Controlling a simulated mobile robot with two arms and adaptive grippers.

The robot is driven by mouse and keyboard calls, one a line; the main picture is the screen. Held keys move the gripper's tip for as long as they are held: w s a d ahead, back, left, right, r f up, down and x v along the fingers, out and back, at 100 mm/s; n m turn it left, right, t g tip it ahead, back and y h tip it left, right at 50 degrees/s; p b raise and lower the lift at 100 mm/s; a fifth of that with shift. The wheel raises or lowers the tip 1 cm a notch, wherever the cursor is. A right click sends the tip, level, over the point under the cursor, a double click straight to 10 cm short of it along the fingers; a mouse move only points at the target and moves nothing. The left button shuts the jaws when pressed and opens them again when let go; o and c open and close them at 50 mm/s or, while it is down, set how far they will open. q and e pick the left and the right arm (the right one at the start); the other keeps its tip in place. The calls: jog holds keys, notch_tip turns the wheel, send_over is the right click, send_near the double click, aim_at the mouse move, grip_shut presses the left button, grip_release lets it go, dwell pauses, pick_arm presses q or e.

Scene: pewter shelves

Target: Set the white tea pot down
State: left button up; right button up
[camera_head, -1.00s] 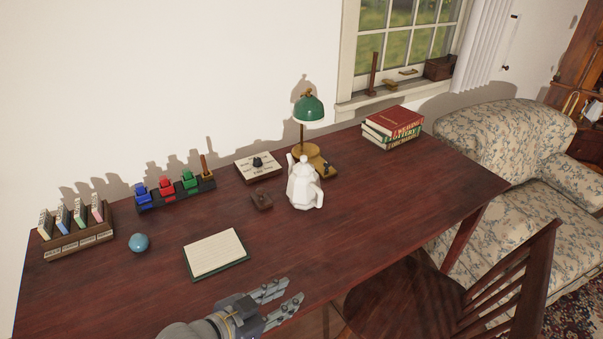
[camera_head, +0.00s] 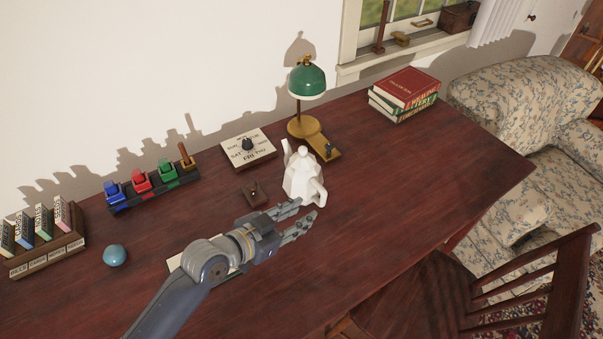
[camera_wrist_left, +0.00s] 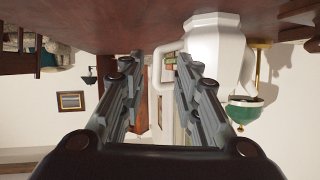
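The white tea pot (camera_head: 301,178) stands upright on the dark wooden desk (camera_head: 400,190), its handle toward the lower right and its spout toward the upper left. My left gripper (camera_head: 306,213) is open and empty, just in front of the tea pot. In the left wrist view the open fingers (camera_wrist_left: 157,75) point at the tea pot (camera_wrist_left: 217,45), whose handle shows just beyond and between the fingertips. I cannot tell whether a finger touches it. My right gripper is not in view.
Books (camera_head: 404,92) are at the back right. A chair (camera_head: 480,300) stands at the front. The desk's right part is clear.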

aim_at(320, 201)
pick_arm(q)
jog(key=shift+w+d+f, duration=0.15)
jog(key=shift+w+d, duration=0.1)
jog(key=shift+w, duration=0.15)
jog(key=x, duration=0.2)
jog(key=r+x, duration=0.1)
jog(key=x, duration=0.1)
jog(key=shift+w+d+f+p, duration=0.15)
jog(key=shift+w+d+p, duration=0.2)
jog(key=shift+w+p, duration=0.05)
jog(key=shift+w+d+f, duration=0.15)
jog(key=shift+w, duration=0.1)
jog(key=shift+s, duration=0.1)
grip_shut()
